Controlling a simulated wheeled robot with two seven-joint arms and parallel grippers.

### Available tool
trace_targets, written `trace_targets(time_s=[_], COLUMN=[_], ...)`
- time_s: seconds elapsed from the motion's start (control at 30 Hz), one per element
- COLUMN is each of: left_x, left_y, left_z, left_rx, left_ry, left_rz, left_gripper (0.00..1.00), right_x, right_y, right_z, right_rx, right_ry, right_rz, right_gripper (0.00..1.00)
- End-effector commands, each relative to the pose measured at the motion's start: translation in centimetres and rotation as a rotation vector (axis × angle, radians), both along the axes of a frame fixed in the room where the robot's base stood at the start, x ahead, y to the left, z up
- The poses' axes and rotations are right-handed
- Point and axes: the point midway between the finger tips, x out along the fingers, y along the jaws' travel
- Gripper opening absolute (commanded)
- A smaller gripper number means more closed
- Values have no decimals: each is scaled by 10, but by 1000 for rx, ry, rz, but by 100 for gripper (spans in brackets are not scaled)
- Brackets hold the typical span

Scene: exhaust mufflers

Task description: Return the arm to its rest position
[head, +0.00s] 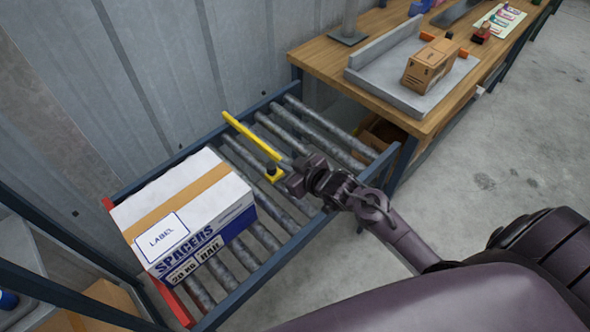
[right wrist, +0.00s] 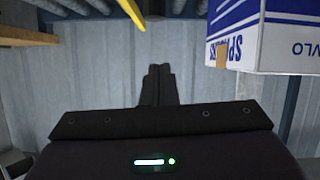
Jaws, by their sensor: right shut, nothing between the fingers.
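My right arm reaches in from the right in the head view. Its gripper (head: 292,178) is over the roller conveyor, close to the yellow bar (head: 250,135); I cannot tell from this view whether they touch. In the right wrist view the fingers (right wrist: 158,85) are together and hold nothing. The yellow bar (right wrist: 132,12) shows at the top of that view, apart from the fingers. My left gripper is not in view.
A white and blue spacers box (head: 190,205) sits on the rollers (head: 315,127); it also shows in the right wrist view (right wrist: 285,38). A wooden bench (head: 330,62) at the back right holds a grey tray (head: 398,92) with a small carton (head: 430,66). Bare floor (head: 500,150) lies to the right.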

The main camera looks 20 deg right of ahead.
Motion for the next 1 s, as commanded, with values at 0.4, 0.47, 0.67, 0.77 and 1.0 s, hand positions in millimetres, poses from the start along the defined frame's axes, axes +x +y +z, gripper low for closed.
trace_targets(time_s=[0.4,0.47,0.67,0.77,1.0], left_x=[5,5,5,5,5], left_y=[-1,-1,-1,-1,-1], left_z=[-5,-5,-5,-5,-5], left_rx=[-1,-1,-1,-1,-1], left_ry=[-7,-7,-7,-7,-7], left_rz=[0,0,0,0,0], left_gripper=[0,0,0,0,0], right_x=[-33,-33,-36,-46,-105], right_y=[-11,-11,-9,-6,-1], right_z=[14,14,14,13,18], right_rx=[1,1,-8,-40,-136], right_ry=[-3,-3,15,78,377], right_rz=[0,0,-12,-48,-177], right_gripper=[0,0,0,0,0])
